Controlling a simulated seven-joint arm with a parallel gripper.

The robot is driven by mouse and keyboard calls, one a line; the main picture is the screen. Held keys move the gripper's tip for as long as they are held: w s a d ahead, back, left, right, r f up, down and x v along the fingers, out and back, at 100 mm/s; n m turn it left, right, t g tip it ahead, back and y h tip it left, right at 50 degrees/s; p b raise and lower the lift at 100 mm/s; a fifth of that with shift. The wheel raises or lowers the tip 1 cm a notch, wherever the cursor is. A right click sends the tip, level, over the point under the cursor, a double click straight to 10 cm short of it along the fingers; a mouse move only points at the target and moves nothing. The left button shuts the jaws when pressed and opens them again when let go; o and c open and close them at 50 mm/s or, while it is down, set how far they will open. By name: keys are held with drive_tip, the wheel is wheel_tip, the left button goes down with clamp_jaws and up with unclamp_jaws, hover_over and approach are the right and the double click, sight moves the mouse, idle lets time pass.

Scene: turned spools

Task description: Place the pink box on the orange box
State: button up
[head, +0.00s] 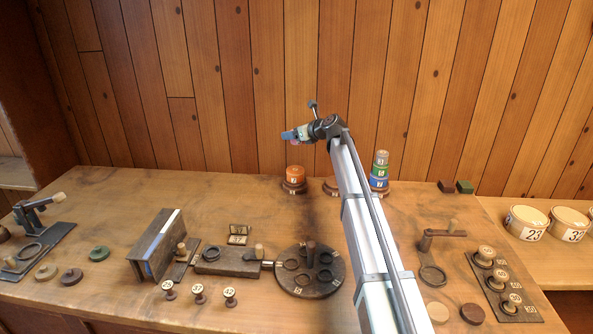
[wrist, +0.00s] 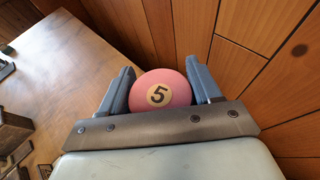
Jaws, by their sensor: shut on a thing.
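The pink box (wrist: 161,90) is round and carries a pale disc with the number 5. My gripper (wrist: 160,88) is shut on it, with a blue-grey finger on each side in the wrist view. In the head view my gripper (head: 290,135) is raised above the back of the table, in front of the plank wall. The orange box (head: 295,174) is a short round box on a dark round base at the table's back. It stands below my gripper, with a clear gap between. The pink box is mostly hidden in the head view.
A stack of grey, green and blue boxes (head: 380,170) stands right of my arm. Another low round base (head: 331,186) is partly behind my arm. A dark round tray (head: 310,272) and a upright wooden holder (head: 155,245) stand nearer the front.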

sight(292, 168)
drive_tip(key=shift+s+a+f+n+g+y, duration=0.25)
drive_tip(key=shift+s+a+n+g+y, duration=0.25)
drive_tip(key=shift+s+n+g, duration=0.1)
drive_tip(key=shift+s+f, duration=0.1)
drive_tip(key=shift+f, duration=4.9)
drive_tip(key=shift+f, duration=0.1)
drive_tip(key=o, duration=1.1)
drive_tip(key=shift+c, duration=0.2)
drive_tip(key=v, duration=1.2)
